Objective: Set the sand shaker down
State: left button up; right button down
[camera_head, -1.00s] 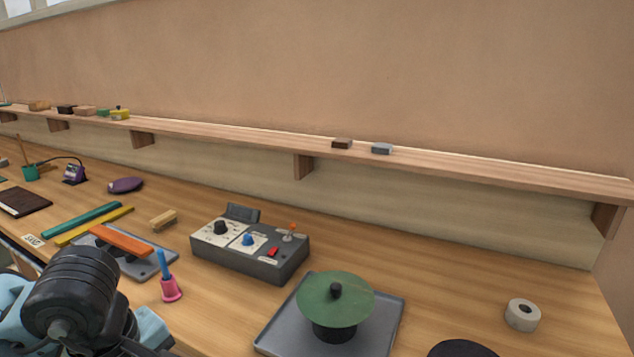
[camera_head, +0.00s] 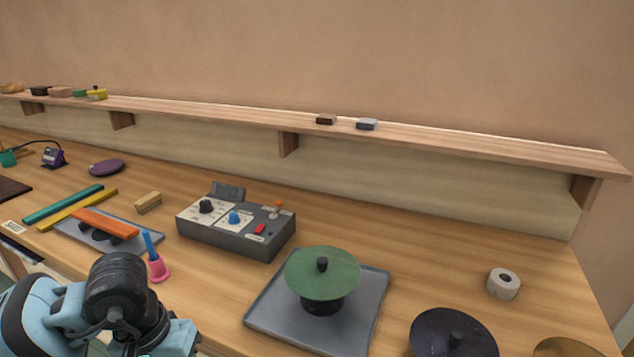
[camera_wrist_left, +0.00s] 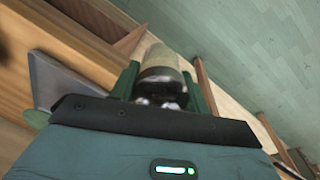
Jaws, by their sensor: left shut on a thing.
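The sand shaker (camera_wrist_left: 158,62) is a pale, rounded, bottle-like thing with a dark band, seen in the left wrist view. My left gripper (camera_wrist_left: 162,82) is shut on it, with a dark green finger on each side. In the head view my left arm comes in at the bottom left, in front of the bench. Its fingers and the shaker are hidden there. A small white label (camera_head: 14,227) lies near the bench's front edge at the left. My right gripper is not in view.
On the wooden bench (camera_head: 420,270) stand a pink bell (camera_head: 158,271), a grey control box (camera_head: 235,235), a green cymbal (camera_head: 322,275) on a grey tray (camera_head: 262,318), a tape roll (camera_head: 504,284) and a dark disc (camera_head: 453,335). A shelf (camera_head: 440,148) runs along the wall.

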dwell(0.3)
pick_arm(q)
jog(key=s+f, duration=0.4)
jog(key=f, duration=1)
jog(key=shift+f, duration=0.4)
jog(key=shift+w+a, duration=0.1)
jog(key=shift+a, duration=0.1)
